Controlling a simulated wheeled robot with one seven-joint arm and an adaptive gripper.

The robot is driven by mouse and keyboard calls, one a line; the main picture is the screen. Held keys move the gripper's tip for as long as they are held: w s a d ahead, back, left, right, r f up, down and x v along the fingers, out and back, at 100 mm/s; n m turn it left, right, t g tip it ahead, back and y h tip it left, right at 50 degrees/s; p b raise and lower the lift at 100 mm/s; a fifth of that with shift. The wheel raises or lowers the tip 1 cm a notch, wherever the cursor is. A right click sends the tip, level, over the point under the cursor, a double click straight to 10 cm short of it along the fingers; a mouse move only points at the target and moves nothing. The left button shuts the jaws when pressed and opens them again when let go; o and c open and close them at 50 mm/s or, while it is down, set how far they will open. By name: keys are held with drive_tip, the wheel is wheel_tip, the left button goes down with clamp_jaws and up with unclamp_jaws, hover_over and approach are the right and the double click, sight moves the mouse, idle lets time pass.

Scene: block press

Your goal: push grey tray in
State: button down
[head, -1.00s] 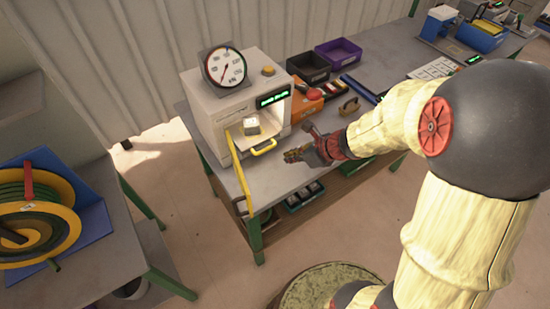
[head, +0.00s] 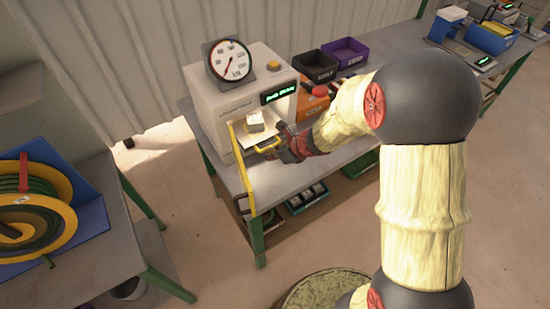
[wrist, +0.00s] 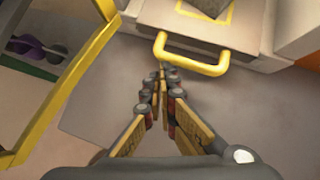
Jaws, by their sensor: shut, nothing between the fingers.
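The grey tray (head: 243,142) sticks out of the opening of the white press (head: 213,105), with a pale grey block (head: 255,121) on it. The tray's yellow handle (wrist: 190,62) is at its front edge. In the wrist view, the tray (wrist: 243,28) lies at the top, with the block (wrist: 208,5) partly cut off. My gripper (wrist: 162,76) is shut and empty, its fingertips just in front of the handle near its left part. I cannot tell whether they touch. In the head view my gripper (head: 270,153) partly hides the handle.
The press's yellow-edged door (head: 240,165) stands open left of the tray, and its frame (wrist: 62,90) is close to my gripper. A gauge (head: 230,60) sits on top. Orange, black (head: 314,66) and purple (head: 342,52) bins stand to the right on the bench.

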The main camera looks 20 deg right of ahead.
sight(258, 140)
drive_tip(key=w+a, duration=0.1)
drive_tip(key=w, duration=0.1)
drive_tip(key=w+p, duration=0.1)
drive_tip(key=w, duration=0.2)
drive_tip(key=w+a+p, duration=0.1)
drive_tip(key=w, duration=0.2)
drive_tip(key=shift+a, duration=0.35)
drive_tip(key=shift+d, duration=0.1)
